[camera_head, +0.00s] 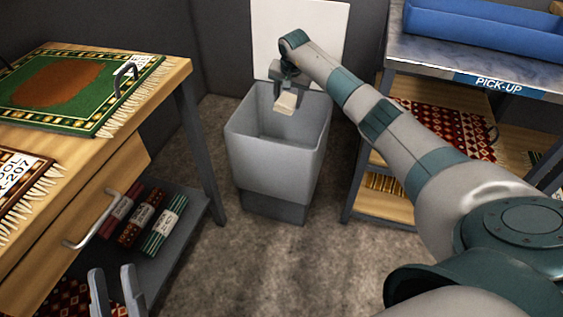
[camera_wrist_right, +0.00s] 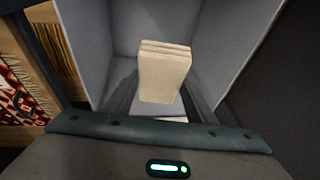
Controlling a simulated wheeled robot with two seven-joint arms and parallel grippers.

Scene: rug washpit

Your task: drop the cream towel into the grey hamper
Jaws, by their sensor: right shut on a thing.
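The grey hamper (camera_head: 276,170) stands on the floor between the two benches, its top open. The folded cream towel (camera_head: 286,103) is in my right gripper (camera_head: 283,90), over the hamper's opening. In the right wrist view the towel (camera_wrist_right: 164,68) shows upright between the fingers, with the hamper's grey inner walls (camera_wrist_right: 210,25) around it. My right gripper is shut on the towel. My left gripper (camera_head: 117,292) is at the bottom left, its two fingers apart with nothing between them. The hamper's bottom is hidden in the head view.
A wooden bench (camera_head: 165,80) with rugs stands at the left, with rolled rugs (camera_head: 140,218) on its lower shelf. A bench marked PICK-UP with a blue tray (camera_head: 485,30) stands at the right. A white panel (camera_head: 325,35) is behind the hamper. The floor (camera_head: 270,265) in front is clear.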

